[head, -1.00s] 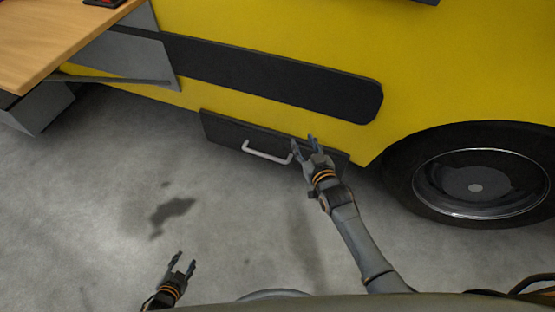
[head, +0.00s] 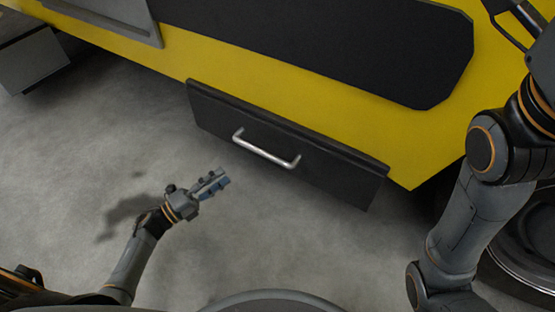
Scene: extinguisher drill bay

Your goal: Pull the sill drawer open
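The sill drawer has a dark front (head: 340,170) low on the yellow vehicle's side and looks shut. Its silver bar handle (head: 266,150) is in plain view, with no gripper on it. My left gripper (head: 222,180) is to the left of and below the handle in the picture, apart from it. Its two fingers are parted with nothing between them. My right arm rises along the right edge. Dark finger-like parts at its upper end, probably my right gripper (head: 520,22), are cut by the frame edge, so their opening is unclear.
The yellow vehicle side (head: 260,70) with a black panel (head: 340,40) rises above the drawer. A wheel (head: 520,265) is at the lower right, partly behind my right arm. The grey concrete floor (head: 90,170) before the drawer is clear.

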